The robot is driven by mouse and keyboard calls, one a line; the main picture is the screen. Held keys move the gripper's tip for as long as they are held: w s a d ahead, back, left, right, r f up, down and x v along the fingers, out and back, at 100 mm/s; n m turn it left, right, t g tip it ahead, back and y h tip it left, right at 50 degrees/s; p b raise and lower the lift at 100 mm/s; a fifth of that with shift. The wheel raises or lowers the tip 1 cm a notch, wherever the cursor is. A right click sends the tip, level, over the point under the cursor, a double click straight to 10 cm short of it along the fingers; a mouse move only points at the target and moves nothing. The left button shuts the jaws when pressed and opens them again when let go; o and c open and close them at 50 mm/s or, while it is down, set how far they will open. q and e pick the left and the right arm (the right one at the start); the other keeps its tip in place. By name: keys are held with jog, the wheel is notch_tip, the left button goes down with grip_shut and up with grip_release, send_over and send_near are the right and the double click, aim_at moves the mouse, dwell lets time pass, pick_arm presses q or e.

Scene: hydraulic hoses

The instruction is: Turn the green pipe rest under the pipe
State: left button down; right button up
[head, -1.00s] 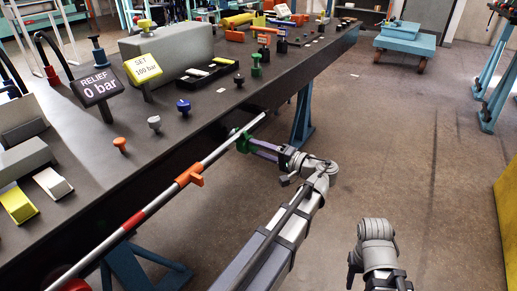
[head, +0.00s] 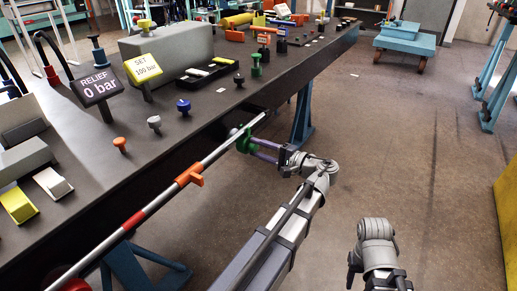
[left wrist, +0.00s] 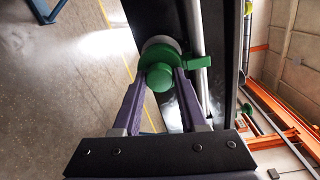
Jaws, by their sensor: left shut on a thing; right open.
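The green pipe rest (head: 245,138) is at the bench's front edge, near the far end of the silver pipe (head: 222,148). In the left wrist view the rest (left wrist: 159,76) has a round body and a flat arm (left wrist: 196,63) that reaches right to the pipe (left wrist: 193,25). I cannot tell whether they touch. My left gripper (head: 256,145) is shut on the rest. Its purple fingers (left wrist: 159,82) hold the round green part from both sides. My right arm stands at the lower right of the head view; its fingers do not show.
The dark bench (head: 190,140) carries a relief sign (head: 97,87), a set sign (head: 143,68), several coloured knobs and a small black tray (head: 208,75). An orange clip (head: 190,177) is on the pipe. The floor (head: 400,130) right of the bench is clear.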

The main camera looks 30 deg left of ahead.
pick_arm(q)
jog(key=shift+c, duration=2.3)
grip_release()
jog(key=d, duration=0.8)
jog(key=shift+s, duration=0.3)
jog(key=shift+a, duration=0.1)
